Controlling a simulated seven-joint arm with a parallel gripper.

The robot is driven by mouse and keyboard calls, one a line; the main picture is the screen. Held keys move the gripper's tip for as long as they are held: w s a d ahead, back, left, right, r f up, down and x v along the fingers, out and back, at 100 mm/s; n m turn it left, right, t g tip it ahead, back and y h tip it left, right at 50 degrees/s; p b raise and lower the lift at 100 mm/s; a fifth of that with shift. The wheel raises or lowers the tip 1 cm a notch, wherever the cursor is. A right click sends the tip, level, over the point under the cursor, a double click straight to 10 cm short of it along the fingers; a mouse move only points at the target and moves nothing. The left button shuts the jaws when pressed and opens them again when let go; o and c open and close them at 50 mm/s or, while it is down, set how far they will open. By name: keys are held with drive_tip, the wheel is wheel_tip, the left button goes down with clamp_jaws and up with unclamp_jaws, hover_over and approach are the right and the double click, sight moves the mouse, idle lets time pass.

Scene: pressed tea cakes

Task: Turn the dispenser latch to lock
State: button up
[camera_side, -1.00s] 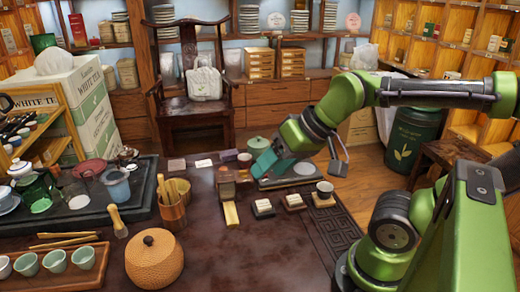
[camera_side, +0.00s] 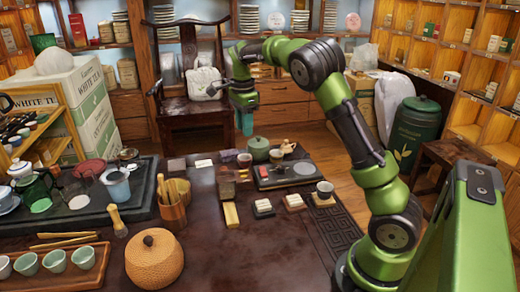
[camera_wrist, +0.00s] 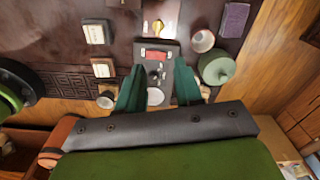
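My gripper (camera_side: 244,124) hangs behind the table's back edge in the side view, clear of everything, with its teal fingers pointing down. In the wrist view its two fingers (camera_wrist: 158,92) are spread with an empty gap. A dark flat unit (camera_side: 277,183) lies at the table's back edge. It also shows beyond the fingers in the wrist view (camera_wrist: 169,68), with a red patch, a small knob-like part and a pale disc. I cannot tell which part is the latch or how it is turned.
A green lidded pot (camera_side: 259,147) and a small white cup (camera_side: 244,160) stand near the unit. A wooden chair (camera_side: 191,110) stands behind.

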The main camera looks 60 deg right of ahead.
sight(244, 171)
drive_tip(key=f+m, duration=0.1)
drive_tip(key=f, duration=0.4)
drive_tip(key=f+m, duration=0.1)
drive_tip(key=f, duration=0.4)
drive_tip(key=f+m, duration=0.1)
drive_tip(key=f, duration=0.4)
drive_tip(key=shift+w+a, duration=0.2)
drive_tip(key=shift+a, duration=0.1)
clamp_jaws()
